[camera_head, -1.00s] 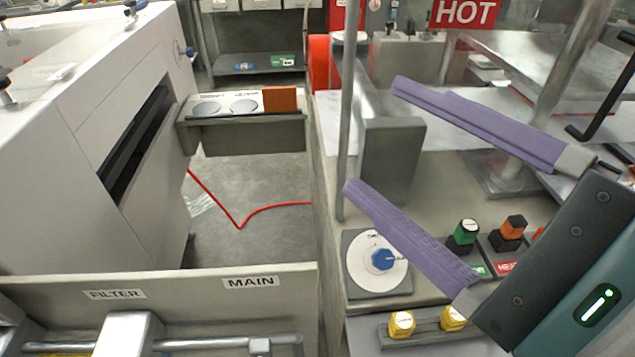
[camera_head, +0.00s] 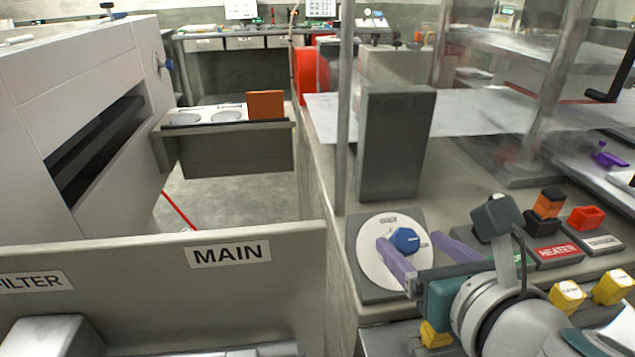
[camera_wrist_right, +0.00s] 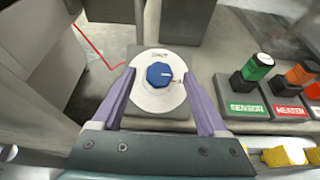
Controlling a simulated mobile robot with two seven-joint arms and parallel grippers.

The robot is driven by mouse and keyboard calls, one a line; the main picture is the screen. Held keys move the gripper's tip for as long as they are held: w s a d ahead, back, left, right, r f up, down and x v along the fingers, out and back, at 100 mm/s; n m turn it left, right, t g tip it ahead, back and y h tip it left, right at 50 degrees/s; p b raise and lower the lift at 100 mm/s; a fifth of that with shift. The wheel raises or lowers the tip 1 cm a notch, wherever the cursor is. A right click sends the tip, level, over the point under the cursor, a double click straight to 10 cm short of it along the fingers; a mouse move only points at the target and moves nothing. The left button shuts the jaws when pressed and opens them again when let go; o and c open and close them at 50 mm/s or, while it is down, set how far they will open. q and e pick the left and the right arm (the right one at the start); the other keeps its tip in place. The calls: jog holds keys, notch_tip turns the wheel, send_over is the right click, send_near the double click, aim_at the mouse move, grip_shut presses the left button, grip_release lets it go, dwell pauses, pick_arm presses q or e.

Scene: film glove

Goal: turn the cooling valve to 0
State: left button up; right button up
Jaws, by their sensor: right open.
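The cooling valve is a blue knob (camera_head: 405,240) on a white round dial (camera_head: 376,262), set on a grey plate on the machine's bench. In the right wrist view the blue knob (camera_wrist_right: 159,75) has a pointer mark toward the right; the dial's lettering is too small to read. My right gripper (camera_head: 418,250) is open, its two purple fingers reaching toward the dial. In the right wrist view the fingers (camera_wrist_right: 160,95) stand to either side of the knob, apart from it. My left gripper is not in view.
Right of the dial are a black and orange heater switch (camera_head: 547,205), a red switch (camera_head: 587,217) and yellow knobs (camera_head: 567,296). A grey upright block (camera_head: 396,145) and a metal post (camera_head: 345,110) stand behind the dial. A panel labelled MAIN (camera_head: 228,253) is at left.

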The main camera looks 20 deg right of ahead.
aim_at(407, 238)
jog(key=shift+x, duration=1.65)
jog(key=shift+c, duration=0.3)
grip_shut()
